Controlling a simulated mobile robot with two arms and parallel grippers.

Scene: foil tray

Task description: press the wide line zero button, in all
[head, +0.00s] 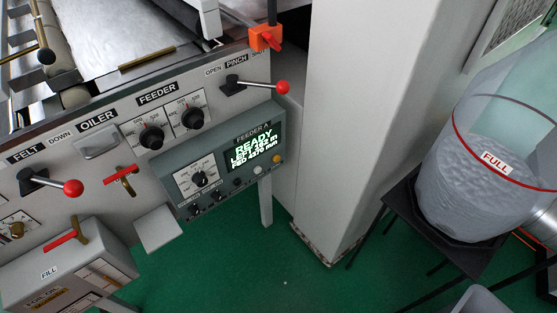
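A grey-green control box (158,172) marked FEEDER A is mounted on the machine front, in the middle of the head view. Its lit display (252,149) reads READY above smaller lines. Left of the display is a dial (200,179) on a white plate. Small dark knobs or buttons (194,210) run along the box's lower edge, with an orange one (277,159) at the right end. Their labels are too small to read, so I cannot tell which control is the wide line zero button. Neither gripper is in view.
Red-knobbed levers (282,87) and (72,188) stick out from the machine front. A pale column (345,120) stands right of the box. Farther right, a clear bin (490,150) marked FULL sits on a black stand (440,235). Green floor (260,270) is open below the box.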

